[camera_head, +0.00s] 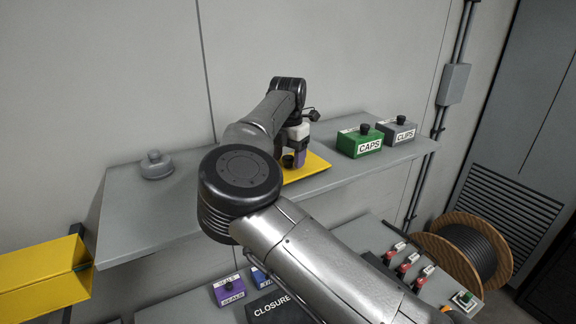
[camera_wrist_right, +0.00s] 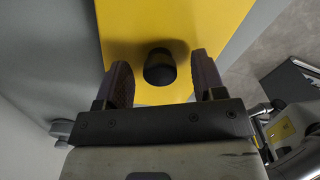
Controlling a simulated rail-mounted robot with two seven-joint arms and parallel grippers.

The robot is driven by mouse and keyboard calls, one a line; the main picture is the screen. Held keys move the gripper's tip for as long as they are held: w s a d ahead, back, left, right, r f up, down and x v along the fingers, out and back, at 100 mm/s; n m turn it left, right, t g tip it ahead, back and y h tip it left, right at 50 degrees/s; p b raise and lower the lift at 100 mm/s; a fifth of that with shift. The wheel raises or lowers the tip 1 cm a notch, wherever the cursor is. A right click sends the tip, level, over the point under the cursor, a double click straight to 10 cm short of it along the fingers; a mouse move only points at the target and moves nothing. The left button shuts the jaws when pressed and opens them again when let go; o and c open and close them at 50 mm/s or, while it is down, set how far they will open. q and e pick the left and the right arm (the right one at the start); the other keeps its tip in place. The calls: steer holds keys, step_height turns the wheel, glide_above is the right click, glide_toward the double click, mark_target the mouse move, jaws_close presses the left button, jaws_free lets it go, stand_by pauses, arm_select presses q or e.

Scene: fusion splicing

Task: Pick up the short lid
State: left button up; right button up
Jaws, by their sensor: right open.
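A flat yellow lid (camera_head: 308,168) with a black knob (camera_head: 288,160) lies on the grey shelf, partly hidden behind my right arm and gripper; I take it to be the short lid. My right gripper (camera_head: 295,158) is over it, pointing down. In the right wrist view the yellow lid (camera_wrist_right: 185,22) fills the middle. Its round black knob (camera_wrist_right: 160,67) sits between the two open fingers of the gripper (camera_wrist_right: 161,80), with a gap on each side. My left gripper is not in view.
On the shelf (camera_head: 150,215) stand a grey knobbed piece (camera_head: 156,166), a green CAPS box (camera_head: 359,143) and a grey CLIPS box (camera_head: 397,131). A yellow tray (camera_head: 40,268) is at far left. Labelled boxes, including a purple one (camera_head: 229,290), and a cable reel (camera_head: 465,255) are lower down.

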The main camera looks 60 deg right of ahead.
steer(key=shift+f, duration=0.2)
steer(key=c, duration=1.1)
